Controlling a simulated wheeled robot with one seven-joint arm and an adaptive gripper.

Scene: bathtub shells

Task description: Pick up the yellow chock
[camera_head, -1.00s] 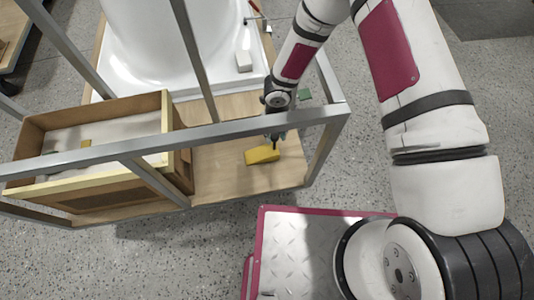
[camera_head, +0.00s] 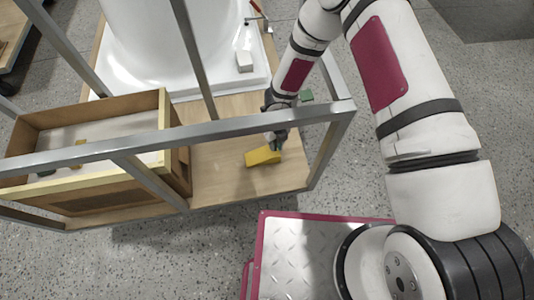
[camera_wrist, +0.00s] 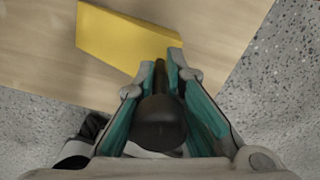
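The yellow chock (camera_head: 263,156) is a wedge-shaped block lying on the wooden board right of the crate. It also shows in the wrist view (camera_wrist: 125,38), at the top, just beyond the fingertips. My gripper (camera_head: 278,142) is low at the chock's upper right end in the head view. In the wrist view my gripper's teal-sided fingers (camera_wrist: 165,72) come close together by the chock's near right end. A dark piece with a round end and a thin shaft (camera_wrist: 160,122) lies between the fingers; whether they grip it is unclear. Contact with the chock cannot be told.
A wooden crate (camera_head: 178,128) stands left on the board. A grey metal frame (camera_head: 235,128) crosses above it and the board (camera_head: 225,180). A white tub shell (camera_head: 150,50) and a small white block (camera_head: 244,61) are behind. A green piece (camera_head: 306,95) is right of my gripper.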

